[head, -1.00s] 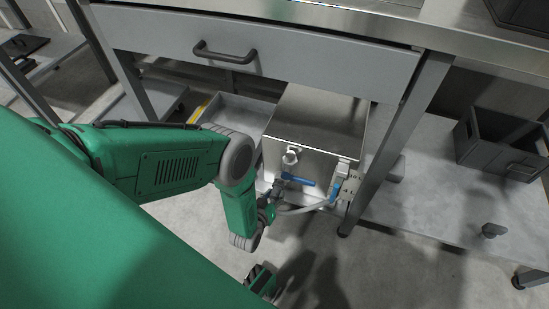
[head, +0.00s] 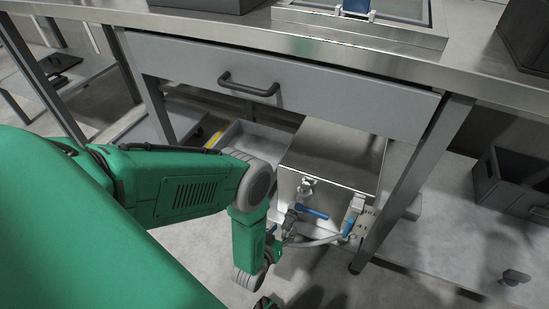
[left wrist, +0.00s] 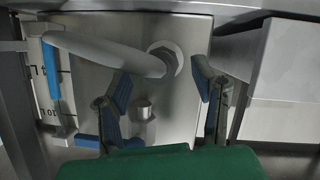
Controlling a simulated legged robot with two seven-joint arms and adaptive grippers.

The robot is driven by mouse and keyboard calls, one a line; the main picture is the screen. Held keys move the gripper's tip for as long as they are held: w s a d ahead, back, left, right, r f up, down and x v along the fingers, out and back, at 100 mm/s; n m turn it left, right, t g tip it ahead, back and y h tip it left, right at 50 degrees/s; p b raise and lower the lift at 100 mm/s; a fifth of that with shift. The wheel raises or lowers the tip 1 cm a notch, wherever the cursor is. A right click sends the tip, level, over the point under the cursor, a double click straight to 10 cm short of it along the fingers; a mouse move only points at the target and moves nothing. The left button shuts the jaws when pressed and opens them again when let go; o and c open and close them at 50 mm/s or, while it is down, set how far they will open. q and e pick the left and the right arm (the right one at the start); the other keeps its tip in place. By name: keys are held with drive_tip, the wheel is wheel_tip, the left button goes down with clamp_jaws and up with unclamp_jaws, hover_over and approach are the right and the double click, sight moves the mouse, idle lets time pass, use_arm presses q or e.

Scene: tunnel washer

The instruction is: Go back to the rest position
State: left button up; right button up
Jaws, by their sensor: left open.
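My left arm reaches down from the left. Its gripper (head: 272,250) is mostly hidden behind my own wrist in the head view, low in front of a steel box (head: 335,155). In the left wrist view the two blue-padded fingers (left wrist: 165,92) stand wide apart, with nothing held between them. Beyond them is the box front (left wrist: 185,115) with a hex fitting (left wrist: 168,58), a grey hose (left wrist: 105,52) and a small round knob (left wrist: 145,112). I cannot tell whether a finger touches the box. My right gripper is not seen.
A steel bench with a grey drawer (head: 290,95) overhangs the box, and a bench leg (head: 415,185) stands to its right. A blue-handled valve (head: 311,211) sticks out of the box front. A dark crate (head: 510,180) stands at the right. Floor is clear in front.

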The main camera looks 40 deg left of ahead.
use_arm(q)
drive_tip(key=v, duration=0.9)
